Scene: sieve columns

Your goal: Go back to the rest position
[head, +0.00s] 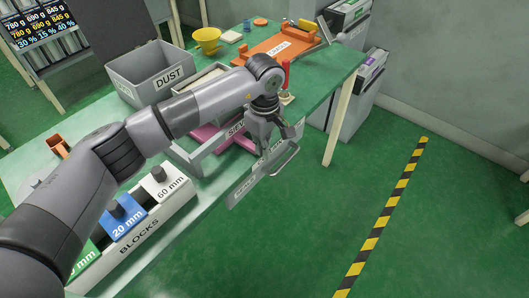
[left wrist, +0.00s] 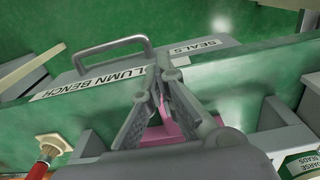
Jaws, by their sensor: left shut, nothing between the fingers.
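My left arm reaches across the head view from the lower left over the green bench. My left gripper (head: 272,142) points down near the bench's front edge, shut and empty. In the left wrist view its fingers (left wrist: 163,72) come together in front of a grey panel (left wrist: 90,76) with lettering ending in "LUMN BENCH" and a "SEALS" label. The panel's metal handle (head: 286,160) is close to the gripper in the head view. In the left wrist view the handle (left wrist: 112,45) lies apart from the fingers. My right gripper is not in view.
The green bench (head: 335,85) holds a grey DUST bin (head: 165,77), a yellow funnel (head: 207,38), an orange tray (head: 275,48), a red-handled tool (head: 286,72) and a BLOCKS rack (head: 140,237). Floor right of the bench is clear, with a striped line (head: 392,205).

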